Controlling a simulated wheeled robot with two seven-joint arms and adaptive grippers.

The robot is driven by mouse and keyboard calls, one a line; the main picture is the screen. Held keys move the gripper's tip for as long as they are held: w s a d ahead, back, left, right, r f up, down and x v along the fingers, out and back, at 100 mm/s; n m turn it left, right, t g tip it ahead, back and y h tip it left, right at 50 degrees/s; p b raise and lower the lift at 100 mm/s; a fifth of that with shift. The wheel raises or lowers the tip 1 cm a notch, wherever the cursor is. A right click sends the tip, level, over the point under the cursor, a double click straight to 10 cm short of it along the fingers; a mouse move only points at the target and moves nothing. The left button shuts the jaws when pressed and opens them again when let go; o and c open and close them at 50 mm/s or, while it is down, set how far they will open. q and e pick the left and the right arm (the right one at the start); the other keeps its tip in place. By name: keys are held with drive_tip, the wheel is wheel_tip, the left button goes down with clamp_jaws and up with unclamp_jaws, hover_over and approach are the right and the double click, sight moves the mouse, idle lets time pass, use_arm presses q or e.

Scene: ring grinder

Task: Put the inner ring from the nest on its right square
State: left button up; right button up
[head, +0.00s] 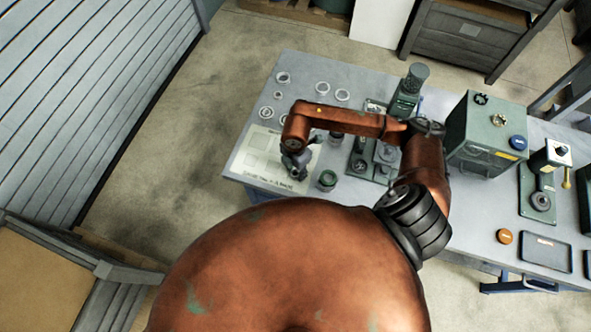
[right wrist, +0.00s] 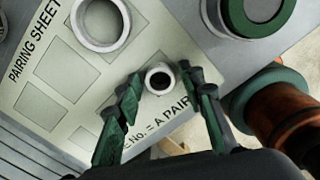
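The pairing sheet (head: 252,157), pale with printed squares, lies on the left end of the table; it also shows in the right wrist view (right wrist: 42,106). My right gripper (head: 297,172) is low over the sheet's right part. In the right wrist view its green fingers (right wrist: 164,80) stand apart on either side of a small pale ring (right wrist: 160,70), with gaps visible. This small ring appears to be on the sheet, near the printed text. A larger pale ring (right wrist: 81,36) is on the sheet beyond it. I cannot tell the nest for certain. My left gripper is not in view.
A green-rimmed round container (head: 327,180) stands right of the sheet. Several loose rings (head: 322,88) lie at the table's back left. A fixture (head: 384,153) and a green box (head: 486,135) stand farther right. My arm hides part of the table.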

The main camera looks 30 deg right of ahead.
drive_tip(key=shift+o, duration=0.5)
drive_tip(key=shift+r, duration=0.3)
wheel_tip(320, 180, up, 12)
drive_tip(key=b, duration=0.1)
drive_tip(key=shift+a+f, duration=0.1)
drive_tip(key=shift+f, duration=0.05)
